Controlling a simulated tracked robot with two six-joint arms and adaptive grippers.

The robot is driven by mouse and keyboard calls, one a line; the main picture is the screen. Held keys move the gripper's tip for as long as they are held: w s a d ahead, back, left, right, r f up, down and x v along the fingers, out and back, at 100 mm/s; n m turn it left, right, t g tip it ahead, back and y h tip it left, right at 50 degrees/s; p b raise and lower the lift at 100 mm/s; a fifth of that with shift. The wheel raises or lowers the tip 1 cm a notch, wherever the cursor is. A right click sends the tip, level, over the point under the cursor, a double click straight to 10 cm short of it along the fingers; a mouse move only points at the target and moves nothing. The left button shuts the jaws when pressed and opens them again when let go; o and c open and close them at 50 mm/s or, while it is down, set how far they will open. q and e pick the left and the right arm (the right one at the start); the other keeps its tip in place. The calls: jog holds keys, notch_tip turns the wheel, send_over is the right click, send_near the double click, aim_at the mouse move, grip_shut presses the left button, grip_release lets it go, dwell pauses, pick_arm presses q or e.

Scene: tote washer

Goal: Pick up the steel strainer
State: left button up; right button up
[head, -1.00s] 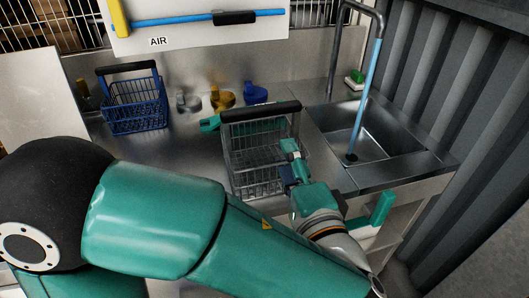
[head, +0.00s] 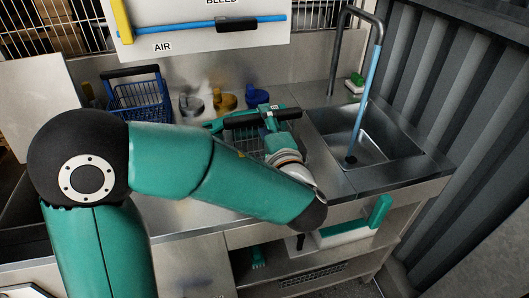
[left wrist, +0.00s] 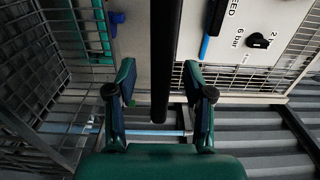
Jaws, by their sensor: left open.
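The steel strainer, a wire basket (head: 246,142) with a black bar handle (head: 255,118), stands on the steel counter, partly hidden behind my left arm. My left gripper (head: 269,119) is over the basket at the handle's right part. In the left wrist view, the open left gripper (left wrist: 162,82) has one finger on each side of the black handle (left wrist: 178,60), with a gap visible on both sides. The basket's mesh (left wrist: 40,60) fills the left of that view. My right gripper is not in view.
A blue wire basket (head: 140,100) stands at the back left. Grey (head: 190,105), yellow (head: 224,102) and blue (head: 257,97) small items sit along the back. A sink (head: 375,150) with a tall tap (head: 336,50) is on the right. A green thing (head: 215,124) lies behind the strainer.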

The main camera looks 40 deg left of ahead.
pick_arm(q)
jog(key=shift+x, duration=1.1)
grip_shut()
